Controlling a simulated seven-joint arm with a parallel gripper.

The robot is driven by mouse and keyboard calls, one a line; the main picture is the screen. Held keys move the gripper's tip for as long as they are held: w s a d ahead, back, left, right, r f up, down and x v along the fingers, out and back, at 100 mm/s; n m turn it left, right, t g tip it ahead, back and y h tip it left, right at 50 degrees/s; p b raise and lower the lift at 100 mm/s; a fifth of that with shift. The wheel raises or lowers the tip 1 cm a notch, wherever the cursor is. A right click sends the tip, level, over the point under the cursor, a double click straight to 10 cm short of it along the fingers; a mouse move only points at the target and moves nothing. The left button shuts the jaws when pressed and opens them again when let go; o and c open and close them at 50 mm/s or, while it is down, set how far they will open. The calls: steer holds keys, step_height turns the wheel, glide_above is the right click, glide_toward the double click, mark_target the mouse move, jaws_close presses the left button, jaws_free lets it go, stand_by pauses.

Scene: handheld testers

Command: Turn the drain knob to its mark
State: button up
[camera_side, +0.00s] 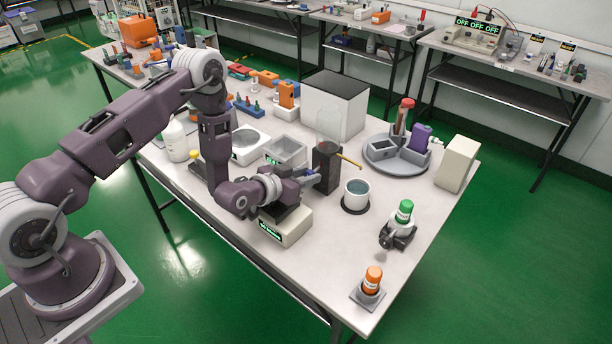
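A dark upright block (326,168) with a thin yellow spout (349,160) stands near the middle of the table. The spout reaches out to the right, towards a white cup (356,197) with bluish contents on a dark round base. My gripper (308,175) is at the left side of the dark block, pointing right and roughly level. A small bluish part shows at its fingertips, too small to identify. I cannot make out the drain knob or its mark. I cannot tell whether the fingers touch the block or are closed on anything.
A low white device (293,232) with a lit display sits under my wrist. A grey round holder (380,160) and a large white box (347,108) stand behind. The front right tabletop is partly clear.

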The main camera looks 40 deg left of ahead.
steer(key=shift+o, duration=1.4)
steer(key=v, duration=0.7)
steer(key=shift+r, duration=0.1)
